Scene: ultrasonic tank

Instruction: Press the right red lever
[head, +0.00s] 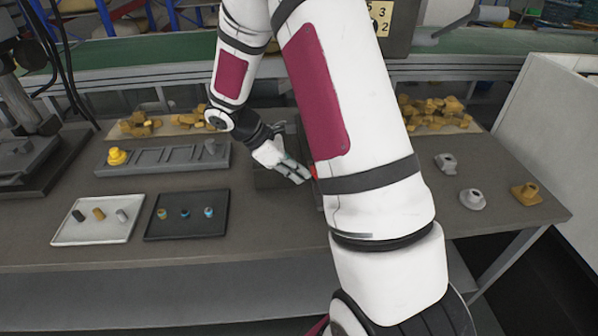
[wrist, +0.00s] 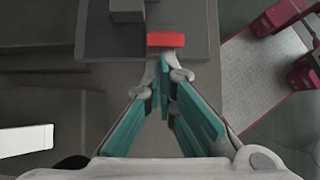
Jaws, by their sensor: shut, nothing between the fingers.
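A red lever (wrist: 165,40) shows in the wrist view at the edge of a dark grey block (wrist: 190,20). In the head view a small bit of the red lever (head: 314,171) shows beside my arm, which hides most of the block around it. My gripper (head: 306,179) is shut and empty, low over the table's middle. In the wrist view the tips of my gripper (wrist: 164,62) lie right at the near edge of the red lever. I cannot tell whether they touch it. No second lever is visible.
A grey rack (head: 165,158) with a yellow part stands left of my gripper. A white tray (head: 98,220) and a black tray (head: 187,215) hold small parts at the front left. Several metal and brass parts, such as a brass fitting (head: 526,194), stand at the right.

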